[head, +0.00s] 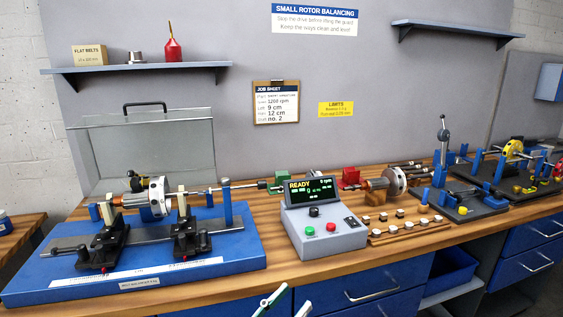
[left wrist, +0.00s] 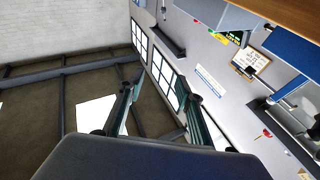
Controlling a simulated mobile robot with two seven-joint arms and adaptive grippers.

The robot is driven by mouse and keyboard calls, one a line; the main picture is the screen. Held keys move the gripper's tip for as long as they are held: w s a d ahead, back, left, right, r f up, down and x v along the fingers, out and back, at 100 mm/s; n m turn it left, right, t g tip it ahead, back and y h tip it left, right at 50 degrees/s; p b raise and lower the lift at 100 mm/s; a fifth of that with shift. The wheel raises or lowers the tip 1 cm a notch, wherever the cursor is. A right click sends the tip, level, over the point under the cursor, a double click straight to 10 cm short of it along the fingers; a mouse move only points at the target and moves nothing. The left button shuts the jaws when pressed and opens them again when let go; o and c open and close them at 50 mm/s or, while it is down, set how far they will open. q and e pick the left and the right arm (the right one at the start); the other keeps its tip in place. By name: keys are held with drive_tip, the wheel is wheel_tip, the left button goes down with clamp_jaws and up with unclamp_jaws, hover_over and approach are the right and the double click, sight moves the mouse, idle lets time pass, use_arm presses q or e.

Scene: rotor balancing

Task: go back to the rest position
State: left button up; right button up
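My left gripper (head: 286,305) shows at the bottom edge of the head view, in front of the bench. Its two pale green fingertips are apart with nothing between them. In the left wrist view the left gripper (left wrist: 158,88) also has its fingers spread and empty, with the room and wall beyond. My right gripper is in neither view. The balancing machine's blue base (head: 150,262) stands at the left of the bench, with a silver rotor (head: 150,196) across its supports. The clear guard (head: 150,140) stands upright behind the rotor.
A control box (head: 324,222) reading READY and 0 rpm stands mid-bench. A wooden block (head: 408,230) with several small weights and a second rotor (head: 393,181) are right of it. Blue drawers (head: 355,285) lie below the wooden bench edge.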

use_arm(q)
drive_tip(key=s+a+f+n+y, duration=0.3)
drive_tip(key=a+f+y, duration=0.25)
drive_tip(key=f, duration=0.45)
drive_tip(key=s+a+f+n+y, duration=0.2)
drive_tip(key=s+a+f+y, duration=0.15)
drive_tip(key=a+f, duration=0.45)
drive_tip(key=s+a+f+g+y, duration=0.4)
drive_tip(key=s+a+f, duration=0.4)
drive_tip(key=s+f, duration=0.4)
drive_tip(key=shift+a+f+n+g, duration=0.15)
drive_tip(key=shift+f+n+g, duration=0.15)
drive_tip(key=shift+f+g, duration=0.35)
